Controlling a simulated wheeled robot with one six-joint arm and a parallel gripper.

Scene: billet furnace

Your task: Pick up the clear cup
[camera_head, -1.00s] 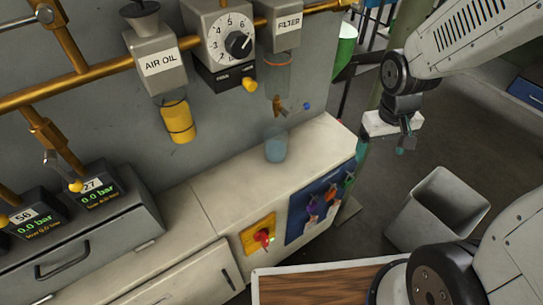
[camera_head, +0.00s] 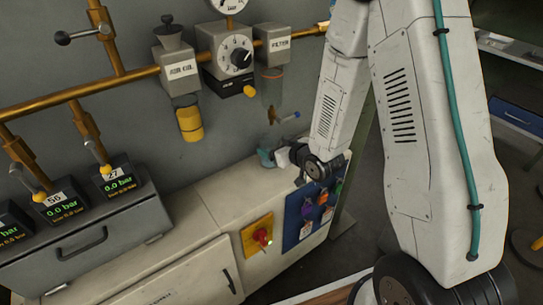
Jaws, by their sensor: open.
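The clear cup (camera_head: 264,157) is a small bluish see-through cup on the pale counter top, below the filter unit. Only a small part of it shows, at the left of my gripper (camera_head: 273,157). My gripper is open and sits low over the counter, right at the cup, pointing left.
The filter unit (camera_head: 274,47) and its drain tap (camera_head: 271,114) hang just above the cup. The air oil unit (camera_head: 177,68) with a yellow bowl hangs to the left. A red switch (camera_head: 262,237) and a blue panel (camera_head: 294,233) are on the counter's front. Counter left of the cup is clear.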

